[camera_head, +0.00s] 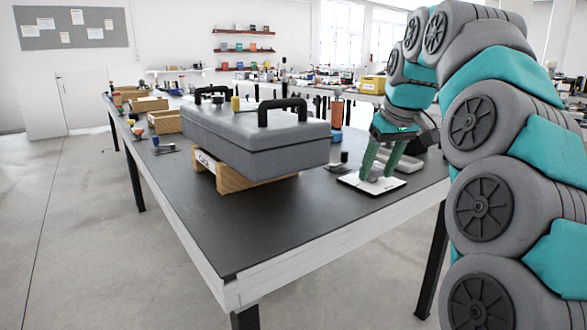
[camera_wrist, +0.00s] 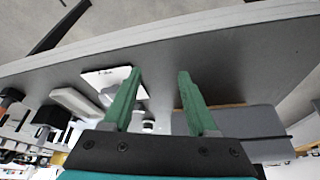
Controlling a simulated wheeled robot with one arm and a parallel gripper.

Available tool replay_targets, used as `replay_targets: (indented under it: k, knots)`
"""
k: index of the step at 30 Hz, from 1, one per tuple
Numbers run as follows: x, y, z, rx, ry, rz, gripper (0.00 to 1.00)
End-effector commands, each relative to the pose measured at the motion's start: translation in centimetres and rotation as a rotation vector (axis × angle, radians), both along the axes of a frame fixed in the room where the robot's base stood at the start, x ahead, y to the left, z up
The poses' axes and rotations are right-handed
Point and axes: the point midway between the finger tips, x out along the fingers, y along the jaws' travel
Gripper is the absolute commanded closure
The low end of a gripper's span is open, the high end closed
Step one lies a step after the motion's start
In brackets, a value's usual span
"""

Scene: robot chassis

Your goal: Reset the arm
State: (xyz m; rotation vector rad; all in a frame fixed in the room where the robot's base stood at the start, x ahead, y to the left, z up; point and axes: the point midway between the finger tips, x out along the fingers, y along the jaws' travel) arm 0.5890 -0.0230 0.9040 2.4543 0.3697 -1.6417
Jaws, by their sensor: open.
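My gripper (camera_head: 385,160) is at the end of my arm, over the right part of the dark table (camera_head: 215,232). Its green fingers are apart with nothing between them. In the head view the fingers are in line with a white card (camera_head: 362,188) on the table; I cannot tell whether they touch it. The wrist view also shows my gripper (camera_wrist: 160,85) open, with the white card (camera_wrist: 98,82) beyond the left finger. A grey case (camera_head: 255,140) with black handles rests on a wooden crate (camera_head: 208,176), left of my gripper.
Small wooden boxes (camera_head: 163,121) and tools line the table's far left side. An orange bottle (camera_head: 337,112) stands behind the case's right end. The table's near corner is bare. Open floor (camera_head: 70,220) lies to the left.

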Motion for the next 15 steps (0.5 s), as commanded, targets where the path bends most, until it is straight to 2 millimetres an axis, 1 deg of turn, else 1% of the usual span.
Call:
replay_targets:
  k: [10,15]
  knots:
    - [-1.9,1.0,-1.3,-0.007,0.033,0.013,0.41]
    - [-3.6,1.7,-2.4,-0.013,0.061,0.022,0.41]
